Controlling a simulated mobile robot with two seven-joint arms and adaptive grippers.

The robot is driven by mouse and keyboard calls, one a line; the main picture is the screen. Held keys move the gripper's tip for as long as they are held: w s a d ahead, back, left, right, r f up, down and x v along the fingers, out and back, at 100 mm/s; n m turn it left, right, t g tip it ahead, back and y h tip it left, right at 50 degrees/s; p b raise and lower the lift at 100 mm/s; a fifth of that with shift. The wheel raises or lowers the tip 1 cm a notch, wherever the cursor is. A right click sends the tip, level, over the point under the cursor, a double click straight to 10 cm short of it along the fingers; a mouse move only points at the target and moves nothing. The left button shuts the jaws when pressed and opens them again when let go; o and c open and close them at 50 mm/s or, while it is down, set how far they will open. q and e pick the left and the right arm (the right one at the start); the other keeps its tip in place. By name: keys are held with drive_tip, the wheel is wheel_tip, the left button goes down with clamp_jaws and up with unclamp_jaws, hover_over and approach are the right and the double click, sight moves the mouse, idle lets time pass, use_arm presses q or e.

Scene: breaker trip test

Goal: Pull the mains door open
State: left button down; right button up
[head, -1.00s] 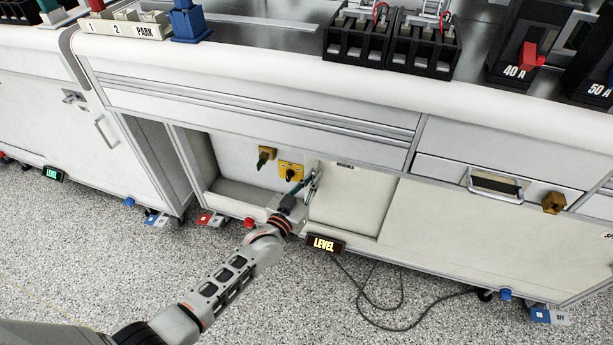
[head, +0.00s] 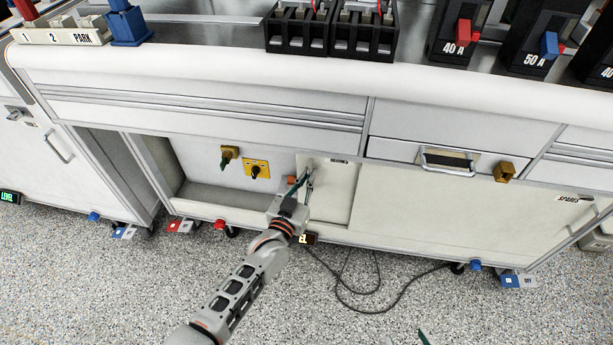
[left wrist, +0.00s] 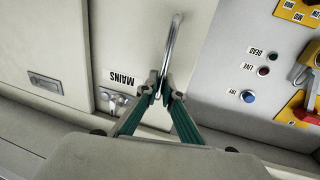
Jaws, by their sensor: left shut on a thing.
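The mains door (head: 335,192) is a cream panel in the low recess of the white bench. Its face fills the middle of the left wrist view (left wrist: 125,45), with an upside-down MAINS label (left wrist: 117,78). My left gripper (head: 303,183) is at the door's left side in the head view. In the left wrist view its green fingers (left wrist: 161,90) are shut on the door's upright metal bar handle (left wrist: 172,45). I cannot tell whether the door stands ajar. Green tips at the bottom edge look like my right gripper (head: 424,338); the rest is cut off.
Beside the door is a panel with yellow switches (head: 256,168); the left wrist view shows a blue button (left wrist: 249,96) and a red lever (left wrist: 294,107). A drawer handle (head: 447,160) is up right. A cable (head: 350,290) lies on the speckled floor.

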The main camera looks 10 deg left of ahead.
use_arm(q)
drive_tip(key=c, duration=2.2)
unclamp_jaws()
drive_tip(key=shift+f, duration=0.1)
use_arm(e)
drive_tip(key=shift+s+d+f, duration=0.1)
drive_tip(key=shift+s+f, duration=0.2)
drive_tip(key=shift+f, duration=0.1)
drive_tip(key=shift+r, duration=0.1)
use_arm(q)
drive_tip(key=shift+r, duration=0.7)
wheel_tip(320, 180, up, 9)
drive_tip(key=shift+f, duration=0.15)
use_arm(e)
drive_tip(key=shift+w, duration=0.1)
